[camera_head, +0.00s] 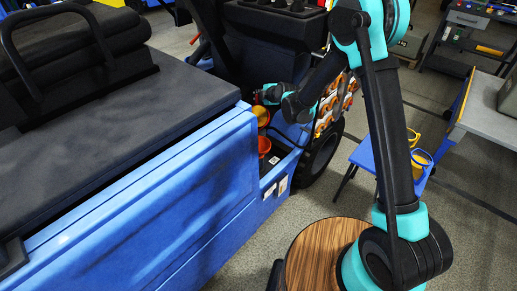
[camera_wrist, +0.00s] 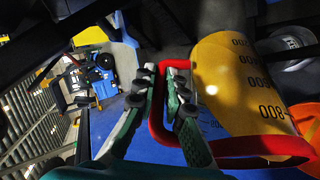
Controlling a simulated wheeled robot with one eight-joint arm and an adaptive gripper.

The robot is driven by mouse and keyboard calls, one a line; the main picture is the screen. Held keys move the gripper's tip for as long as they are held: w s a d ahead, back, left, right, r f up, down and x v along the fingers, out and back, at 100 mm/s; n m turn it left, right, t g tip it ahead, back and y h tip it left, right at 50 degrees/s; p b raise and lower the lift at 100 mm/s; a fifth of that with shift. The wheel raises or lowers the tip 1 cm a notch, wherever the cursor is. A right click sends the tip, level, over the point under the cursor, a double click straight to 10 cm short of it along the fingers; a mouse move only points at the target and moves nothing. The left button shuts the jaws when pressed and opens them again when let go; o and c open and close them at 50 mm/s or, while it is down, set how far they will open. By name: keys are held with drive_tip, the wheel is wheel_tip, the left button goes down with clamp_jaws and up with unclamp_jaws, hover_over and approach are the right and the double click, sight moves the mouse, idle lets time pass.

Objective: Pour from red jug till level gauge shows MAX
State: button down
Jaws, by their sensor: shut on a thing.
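My gripper (camera_wrist: 163,82) is shut on a red handle (camera_wrist: 157,118) in the wrist view. The handle runs beside a yellow body (camera_wrist: 237,90) with black graduation numbers, which lies tilted in that picture. This appears to be the held jug. In the head view my gripper (camera_head: 267,95) is low beside the blue unit, just above a yellow vessel (camera_head: 262,113). An orange-red vessel (camera_head: 264,147) sits below it in the recess. An orange edge (camera_wrist: 306,122) also shows at the right of the wrist view. I cannot make out a level gauge or its MAX mark, or any liquid flow.
A long blue unit with a dark top (camera_head: 110,105) fills the left. A black wheel (camera_head: 322,150) stands beside the recess. Yellow containers (camera_head: 420,160) stand on a blue surface at right. A round wooden top (camera_head: 318,250) is in front. Grey floor is clear between.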

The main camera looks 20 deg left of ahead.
drive_tip(key=shift+s+d+f+t+y, duration=0.1)
drive_tip(key=shift+s+f+t+y, duration=0.2)
drive_tip(key=shift+f+t+y, duration=0.15)
idle(1.9)
drive_tip(key=shift+s+d+r+n+t+y+p, duration=0.1)
drive_tip(key=shift+s+d+n+t+y+p, duration=0.15)
drive_tip(key=shift+t, duration=0.2)
drive_tip(key=shift+s+n+t+y+p, duration=0.1)
drive_tip(key=shift+s+n+t+p, duration=0.1)
drive_tip(key=shift+s+t, duration=0.2)
idle(2.1)
